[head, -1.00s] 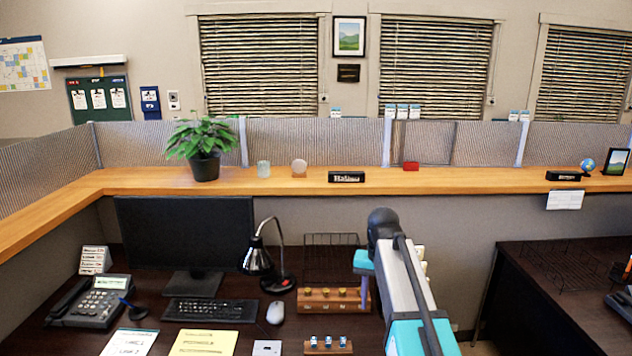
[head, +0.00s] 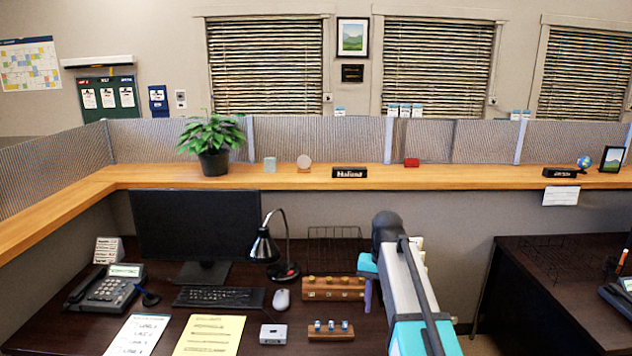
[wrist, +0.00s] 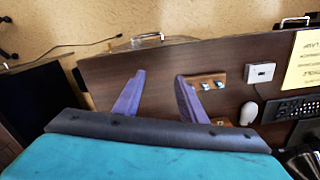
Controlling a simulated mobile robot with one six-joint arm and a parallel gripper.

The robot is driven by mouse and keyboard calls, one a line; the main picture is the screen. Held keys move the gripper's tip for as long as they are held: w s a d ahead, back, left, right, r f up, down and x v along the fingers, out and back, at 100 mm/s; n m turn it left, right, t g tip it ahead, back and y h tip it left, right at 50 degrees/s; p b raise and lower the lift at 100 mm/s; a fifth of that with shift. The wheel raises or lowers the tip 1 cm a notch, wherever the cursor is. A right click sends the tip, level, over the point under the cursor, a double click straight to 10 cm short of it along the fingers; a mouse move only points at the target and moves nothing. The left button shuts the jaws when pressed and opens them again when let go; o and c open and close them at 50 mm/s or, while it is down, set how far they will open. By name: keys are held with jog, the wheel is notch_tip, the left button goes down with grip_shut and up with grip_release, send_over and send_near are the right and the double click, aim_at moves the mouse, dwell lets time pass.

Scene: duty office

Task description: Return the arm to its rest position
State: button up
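My arm reaches forward over the right part of the desk (head: 80,330) in the head view. In the head view my gripper (head: 368,290) is mostly hidden behind the arm; only a purple finger shows beside the wooden rack. In the wrist view my gripper (wrist: 158,95) has its two purple fingers spread apart. Nothing shows between the fingers but the dark desk top. The right finger overlaps the small wooden holder (wrist: 208,80) in that view; I cannot tell whether it touches.
A wooden rack (head: 333,295) and a small wooden holder (head: 330,335) stand left of my gripper. A black lamp (head: 262,246), monitor (head: 195,228), keyboard (head: 218,298) and phone (head: 108,290) are further left. A wooden ledge (head: 440,178) runs behind. A second desk (head: 550,290) stands right.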

jog(key=s+f+g, duration=0.2)
jog(key=s+f, duration=0.3)
jog(key=f, duration=0.5)
jog(key=s+f+g, duration=0.1)
jog(key=s+f, duration=0.5)
jog(key=f, duration=0.3)
jog(key=s+f+g, duration=0.2)
jog(key=s+f, duration=0.3)
jog(key=f, duration=0.5)
jog(key=s+f+n, duration=0.1)
jog(key=s+f, duration=0.8)
jog(key=s, duration=0.4)
jog(key=s+f+n, duration=0.2)
jog(key=s+f, duration=0.7)
jog(key=s, duration=0.4)
jog(key=shift+a+f+n+g, duration=0.15)
jog(key=shift+a+n+g, duration=0.05)
jog(key=shift+n+g, duration=0.1)
